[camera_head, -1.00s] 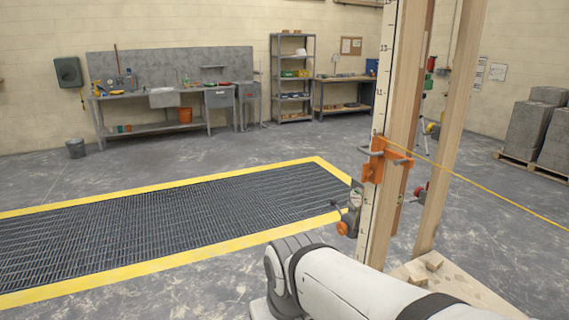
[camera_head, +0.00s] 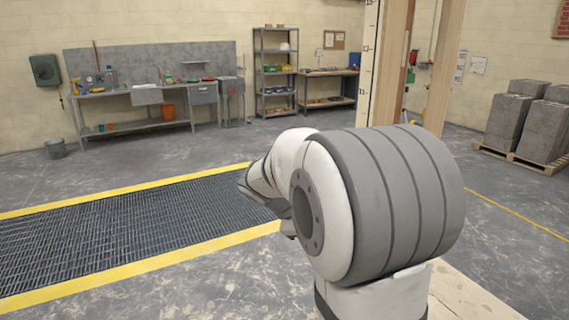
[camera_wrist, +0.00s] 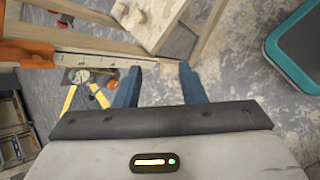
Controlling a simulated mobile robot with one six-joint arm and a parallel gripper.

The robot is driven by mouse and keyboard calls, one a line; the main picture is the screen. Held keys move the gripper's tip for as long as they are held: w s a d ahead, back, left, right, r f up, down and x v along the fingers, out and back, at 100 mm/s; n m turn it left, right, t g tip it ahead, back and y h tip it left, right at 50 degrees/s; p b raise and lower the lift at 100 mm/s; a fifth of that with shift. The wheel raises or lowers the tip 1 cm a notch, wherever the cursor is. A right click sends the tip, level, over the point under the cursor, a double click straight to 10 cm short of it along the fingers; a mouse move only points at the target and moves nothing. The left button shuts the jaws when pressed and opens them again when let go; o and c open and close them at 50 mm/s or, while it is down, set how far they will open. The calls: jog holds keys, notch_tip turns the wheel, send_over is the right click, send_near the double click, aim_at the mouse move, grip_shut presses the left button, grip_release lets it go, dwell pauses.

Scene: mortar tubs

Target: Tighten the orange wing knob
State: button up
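In the wrist view, my gripper (camera_wrist: 160,75) is open, with two blue fingers apart and nothing between them. A large orange clamp body (camera_wrist: 25,52) sits on the marked wooden post (camera_wrist: 105,63) at the upper left, to the left of my fingers. A round pale gauge (camera_wrist: 78,75) is beside the post, near my left finger. A small orange patch (camera_wrist: 93,87) next to it may be the wing knob; I cannot tell. No finger is seen touching it. In the head view my arm hides the clamp, gauge and knob.
Timber posts (camera_head: 392,60) stand behind my arm. A wooden base (camera_wrist: 165,20) and a teal-rimmed tub (camera_wrist: 275,50) show in the wrist view. A yellow-edged floor grating (camera_head: 130,225) is at left; a workbench (camera_head: 150,92) and block pallet (camera_head: 520,160) stand farther off.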

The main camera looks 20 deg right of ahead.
jog(key=w+d+r+n+t+h+p, duration=0.1)
jog(key=w+d+n+h, duration=0.5)
jog(key=w, duration=0.4)
jog(key=w+d+r+n+h+p, duration=0.1)
jog(key=w+d+n+h, duration=0.25)
jog(key=w+d, duration=0.6)
jog(key=w+d+p, duration=0.1)
jog(key=d+p, duration=0.1)
jog(key=d, duration=0.4)
jog(key=shift+w+d+n, duration=0.35)
jog(key=shift+d, duration=0.05)
jog(key=shift+f, duration=0.1)
grip_shut()
